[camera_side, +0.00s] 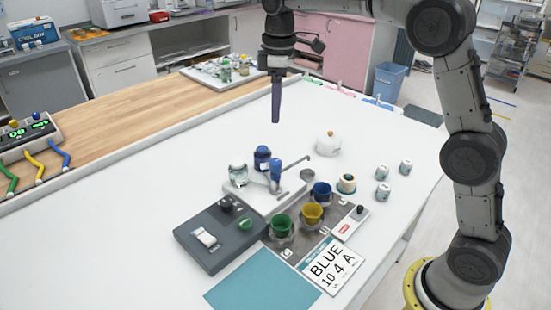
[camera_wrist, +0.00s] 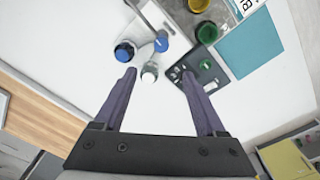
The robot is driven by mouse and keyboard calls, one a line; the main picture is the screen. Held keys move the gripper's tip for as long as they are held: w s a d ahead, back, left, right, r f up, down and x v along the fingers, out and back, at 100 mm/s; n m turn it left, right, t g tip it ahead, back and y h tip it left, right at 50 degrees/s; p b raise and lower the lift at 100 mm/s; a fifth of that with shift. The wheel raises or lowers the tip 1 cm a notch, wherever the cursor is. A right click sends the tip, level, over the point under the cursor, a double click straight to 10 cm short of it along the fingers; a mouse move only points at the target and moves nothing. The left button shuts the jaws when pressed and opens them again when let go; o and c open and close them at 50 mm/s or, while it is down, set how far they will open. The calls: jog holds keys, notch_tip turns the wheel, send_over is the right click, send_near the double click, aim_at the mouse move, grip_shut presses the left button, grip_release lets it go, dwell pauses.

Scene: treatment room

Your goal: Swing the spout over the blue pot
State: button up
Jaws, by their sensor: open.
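The tap has a blue body (camera_side: 275,180) on a white base, and its thin grey spout (camera_side: 296,164) points to the back right. The spout's end lies above or near a small grey cup, behind the blue pot (camera_side: 321,188). A yellow pot (camera_side: 312,212) and a green pot (camera_side: 281,224) stand nearer the front. In the wrist view the tap's blue top (camera_wrist: 161,42) is just beyond the fingertips, and the spout runs to the upper left. My gripper (camera_side: 276,118) is above and behind the tap. Its fingers (camera_wrist: 159,73) are apart and empty.
A blue-capped jar (camera_side: 262,157) and a clear jar (camera_side: 238,174) stand beside the tap. A dark grey control box (camera_side: 210,238) is at front left. A card (camera_side: 332,266) reads BLUE 10 4 A. Several small jars stand at right. The white table is clear at back left.

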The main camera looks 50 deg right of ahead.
aim_at(276, 161)
jog(key=shift+g, duration=0.3)
notch_tip(276, 161, down, 16)
jog(key=shift+w, duration=0.15)
grip_shut()
dwell(0.5)
jog(key=shift+r, duration=0.1)
dwell(0.9)
